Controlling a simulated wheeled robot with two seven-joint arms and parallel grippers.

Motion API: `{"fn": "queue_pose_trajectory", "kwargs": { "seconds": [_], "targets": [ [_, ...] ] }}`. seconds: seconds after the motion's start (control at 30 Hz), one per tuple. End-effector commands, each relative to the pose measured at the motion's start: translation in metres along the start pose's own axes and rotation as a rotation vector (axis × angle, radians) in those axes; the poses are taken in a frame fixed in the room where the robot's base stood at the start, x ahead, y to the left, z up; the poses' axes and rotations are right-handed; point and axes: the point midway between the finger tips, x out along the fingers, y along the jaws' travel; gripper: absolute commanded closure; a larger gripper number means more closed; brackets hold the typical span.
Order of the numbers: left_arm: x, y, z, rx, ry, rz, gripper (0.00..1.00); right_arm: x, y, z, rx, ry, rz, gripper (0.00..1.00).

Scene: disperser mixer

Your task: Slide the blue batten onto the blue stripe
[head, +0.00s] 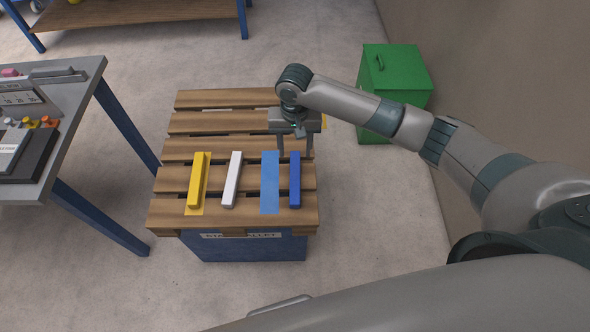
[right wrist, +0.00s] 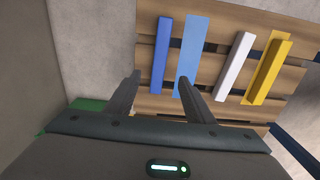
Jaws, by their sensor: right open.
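The blue batten (head: 295,180) lies on the wooden pallet, just right of the light blue stripe (head: 270,183) and roughly parallel to it, with a narrow strip of wood between them. My right gripper (head: 296,156) is open and empty, above the pallet near the far end of the batten. In the right wrist view, the blue batten (right wrist: 160,55) and the blue stripe (right wrist: 191,50) lie beyond the spread fingers (right wrist: 160,80). The right finger overlaps the near end of the stripe in that view. My left gripper is out of view.
A white batten (head: 232,180) and a yellow batten (head: 196,180) on a yellow stripe lie further left on the pallet (head: 215,124). A green box (head: 408,70) stands behind my right arm. A workbench (head: 75,85) with tools stands at left.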

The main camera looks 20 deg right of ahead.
Motion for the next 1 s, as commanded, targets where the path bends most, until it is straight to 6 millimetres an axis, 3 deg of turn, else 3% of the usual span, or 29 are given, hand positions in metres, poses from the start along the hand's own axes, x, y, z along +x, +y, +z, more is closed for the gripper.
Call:
{"fn": "queue_pose_trajectory", "kwargs": {
  "seconds": [0.7,1.0],
  "targets": [
    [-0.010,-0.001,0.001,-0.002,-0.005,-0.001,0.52,0.115,0.000,0.000,0.001,0.000,0.001,0.52],
    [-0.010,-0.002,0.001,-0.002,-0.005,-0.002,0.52,0.137,0.000,0.000,0.000,0.001,0.000,0.52]
  ]
}}
